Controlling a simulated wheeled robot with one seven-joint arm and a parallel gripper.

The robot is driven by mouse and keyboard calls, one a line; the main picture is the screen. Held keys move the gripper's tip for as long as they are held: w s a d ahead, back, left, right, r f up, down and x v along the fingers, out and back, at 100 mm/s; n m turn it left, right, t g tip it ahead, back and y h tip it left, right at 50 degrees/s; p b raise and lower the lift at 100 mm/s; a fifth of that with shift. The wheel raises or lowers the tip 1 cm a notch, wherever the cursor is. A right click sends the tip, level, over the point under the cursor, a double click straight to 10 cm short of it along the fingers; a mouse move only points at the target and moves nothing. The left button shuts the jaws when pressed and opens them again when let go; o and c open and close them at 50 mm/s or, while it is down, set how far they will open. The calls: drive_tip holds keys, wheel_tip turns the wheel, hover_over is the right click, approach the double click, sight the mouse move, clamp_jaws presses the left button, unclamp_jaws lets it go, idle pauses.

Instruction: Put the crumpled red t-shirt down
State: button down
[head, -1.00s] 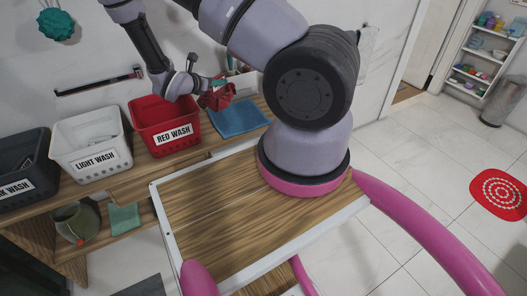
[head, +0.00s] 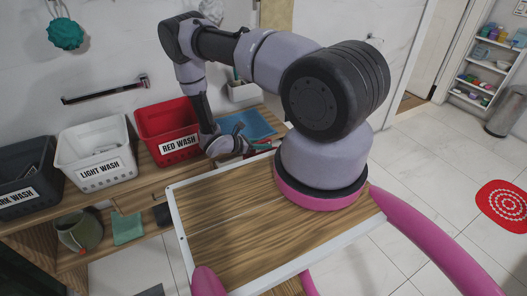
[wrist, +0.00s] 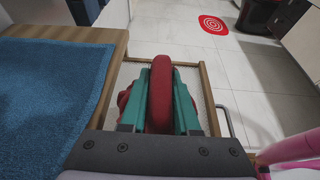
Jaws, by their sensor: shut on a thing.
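The crumpled red t-shirt (wrist: 160,92) is pinched between the teal fingers of my gripper (wrist: 160,66) in the wrist view. Folds of it bulge out on the left side of the fingers. In the head view my gripper (head: 262,146) is low by the counter's front edge, right of the red wash basket (head: 166,120); only a little red shows there. Below the shirt in the wrist view is a wood-framed, pale-bottomed space like an open drawer (wrist: 205,85), with a bar handle at its right. Whether the shirt touches its bottom I cannot tell.
A blue towel (head: 247,124) lies on the counter and also shows left of my gripper in the wrist view (wrist: 50,90). The light wash basket (head: 96,152) and dark wash basket (head: 25,175) stand further left. A red round-patterned mat (head: 503,206) lies on open floor.

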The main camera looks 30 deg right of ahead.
sight(264, 151)
drive_tip(key=shift+f, duration=1.65)
drive_tip(key=shift+f, duration=0.15)
drive_tip(key=c, duration=0.6)
unclamp_jaws()
drive_tip(key=shift+c, duration=0.2)
